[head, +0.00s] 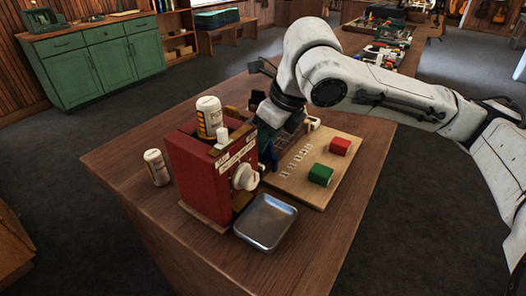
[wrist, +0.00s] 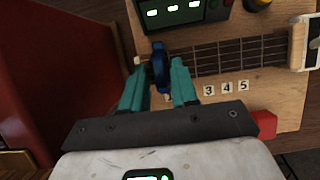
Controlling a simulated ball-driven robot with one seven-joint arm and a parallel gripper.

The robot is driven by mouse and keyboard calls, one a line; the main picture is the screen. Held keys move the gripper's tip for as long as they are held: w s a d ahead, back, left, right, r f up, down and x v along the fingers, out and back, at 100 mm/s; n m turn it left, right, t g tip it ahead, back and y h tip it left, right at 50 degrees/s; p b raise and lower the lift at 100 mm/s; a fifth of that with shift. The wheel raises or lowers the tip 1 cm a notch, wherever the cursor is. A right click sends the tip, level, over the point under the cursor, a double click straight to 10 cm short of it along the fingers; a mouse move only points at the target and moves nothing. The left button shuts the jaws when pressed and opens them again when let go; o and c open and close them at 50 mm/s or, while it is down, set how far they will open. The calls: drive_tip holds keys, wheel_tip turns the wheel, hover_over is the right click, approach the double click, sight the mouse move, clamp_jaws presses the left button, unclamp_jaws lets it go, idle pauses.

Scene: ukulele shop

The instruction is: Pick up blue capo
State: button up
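The blue capo (wrist: 160,68) sits at the left end of a short fretted neck (wrist: 235,54) in the wrist view. The fingers look spread, with a small gap beside the capo; I cannot see firm contact on both sides. In the head view a bit of the capo (head: 274,154) shows below my gripper (head: 266,138), beside the red box; the rest is hidden.
A red box (head: 203,165) with a white knob stands close left of my gripper, with a can (head: 209,118) on top. A metal tray (head: 265,222) lies in front. The wooden board (head: 310,190) carries number tiles, a green block (head: 320,175) and a red block (head: 340,146).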

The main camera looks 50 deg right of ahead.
drive_tip(key=shift+x, duration=1)
drive_tip(key=shift+r, duration=0.1)
clamp_jaws()
drive_tip(key=shift+r, duration=0.1)
